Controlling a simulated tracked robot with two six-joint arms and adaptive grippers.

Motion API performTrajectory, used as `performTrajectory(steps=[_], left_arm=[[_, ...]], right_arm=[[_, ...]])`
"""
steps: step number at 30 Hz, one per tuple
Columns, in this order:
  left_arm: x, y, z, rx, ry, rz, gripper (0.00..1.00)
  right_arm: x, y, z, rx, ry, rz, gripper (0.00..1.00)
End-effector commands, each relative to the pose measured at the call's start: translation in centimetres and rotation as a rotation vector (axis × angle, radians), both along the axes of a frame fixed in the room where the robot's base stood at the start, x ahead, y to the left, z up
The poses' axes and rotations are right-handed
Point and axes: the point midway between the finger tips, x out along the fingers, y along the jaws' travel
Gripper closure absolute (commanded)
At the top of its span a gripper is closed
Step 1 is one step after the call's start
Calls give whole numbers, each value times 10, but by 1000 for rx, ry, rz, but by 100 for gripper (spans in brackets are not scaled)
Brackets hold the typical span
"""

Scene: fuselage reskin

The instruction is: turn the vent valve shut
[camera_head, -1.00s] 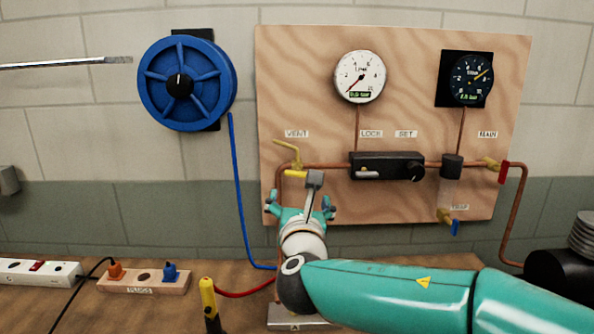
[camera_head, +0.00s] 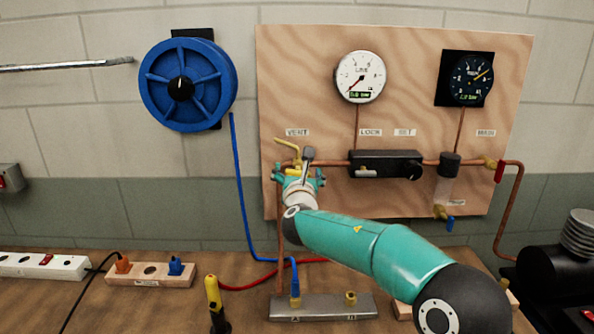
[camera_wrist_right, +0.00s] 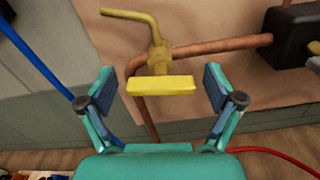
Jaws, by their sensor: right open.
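The vent valve (camera_head: 287,144) is a brass fitting with a bent spout under the VENT label, on the left of the wooden panel. In the right wrist view its brass body (camera_wrist_right: 160,60) shows with a flat yellow handle (camera_wrist_right: 160,86) lying about level. My right gripper (camera_head: 299,174) is in front of the valve and hides part of it in the head view. In the wrist view the right gripper's two fingers (camera_wrist_right: 160,78) are spread, one on each side of the handle, with gaps at both ends. My left gripper is not in view.
A black regulator block (camera_head: 385,164) sits right of the valve, joined by copper pipe. A blue hose reel (camera_head: 187,85) hangs left of the wooden panel (camera_head: 420,100). A metal manifold (camera_head: 323,307), power strips and a yellow-handled tool (camera_head: 213,296) are on the bench below.

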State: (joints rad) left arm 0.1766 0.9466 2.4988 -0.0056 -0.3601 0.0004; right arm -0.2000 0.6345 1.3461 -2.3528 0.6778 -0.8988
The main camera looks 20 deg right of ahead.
Motion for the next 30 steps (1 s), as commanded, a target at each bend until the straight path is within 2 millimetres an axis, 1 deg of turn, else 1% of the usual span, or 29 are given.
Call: performTrajectory(steps=[5,15,16,17,23,26,30], left_arm=[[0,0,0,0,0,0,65],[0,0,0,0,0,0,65],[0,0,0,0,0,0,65],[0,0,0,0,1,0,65],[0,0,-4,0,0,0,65],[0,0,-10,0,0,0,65],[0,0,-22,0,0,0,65]], right_arm=[[0,0,0,0,0,-1,8],[-1,-1,0,0,0,-1,65],[-1,-1,0,0,0,-1,69],[0,4,0,1,1,1,69],[0,2,-1,14,-4,2,69],[0,1,-2,37,-12,2,69],[0,1,-4,97,-29,3,69]])
